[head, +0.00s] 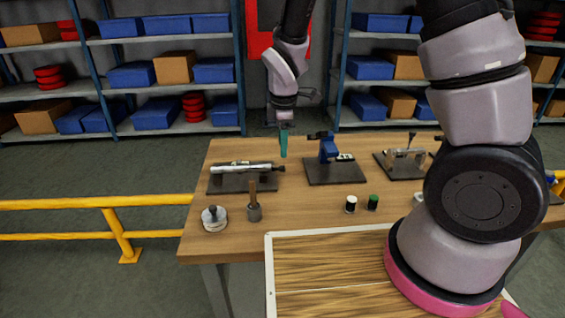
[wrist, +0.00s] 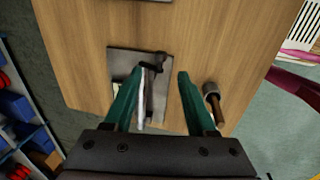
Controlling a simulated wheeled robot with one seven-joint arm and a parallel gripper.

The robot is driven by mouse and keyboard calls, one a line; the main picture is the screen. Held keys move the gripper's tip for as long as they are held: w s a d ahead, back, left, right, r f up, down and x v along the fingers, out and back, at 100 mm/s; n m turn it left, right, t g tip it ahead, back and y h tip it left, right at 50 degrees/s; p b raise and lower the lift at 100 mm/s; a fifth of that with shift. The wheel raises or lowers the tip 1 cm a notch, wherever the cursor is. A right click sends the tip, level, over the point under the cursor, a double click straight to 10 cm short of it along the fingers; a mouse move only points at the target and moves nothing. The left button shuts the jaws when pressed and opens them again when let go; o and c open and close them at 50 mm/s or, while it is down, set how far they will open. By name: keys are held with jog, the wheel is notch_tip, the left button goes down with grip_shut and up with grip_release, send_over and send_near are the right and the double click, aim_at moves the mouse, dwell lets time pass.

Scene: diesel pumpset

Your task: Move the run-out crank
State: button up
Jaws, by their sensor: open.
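A silver shaft (head: 240,167) lies along a dark base plate (head: 228,186) at the table's left. A small black crank-like piece (head: 279,168) is at the shaft's right end; I take it for the run-out crank. In the wrist view the crank (wrist: 156,66) lies at the gap between my fingertips, and the shaft (wrist: 142,112) runs behind the left finger. My gripper (head: 284,152) has teal fingers pointing down over the back of the table, near the shaft's right end. The fingers are spread and empty in the wrist view (wrist: 160,74). Their height above the crank is unclear.
A dark cup-shaped piece with a wooden handle (head: 254,212) and a round silver piece (head: 214,218) stand in front. A blue fixture (head: 327,150) and another fixture (head: 405,158) stand to the right.

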aim_at(282, 166)
jog(key=f, duration=0.2)
jog(key=w+f, duration=0.1)
jog(key=f, duration=0.4)
jog(key=shift+w+f, duration=0.25)
jog(key=shift+f, duration=0.1)
grip_shut()
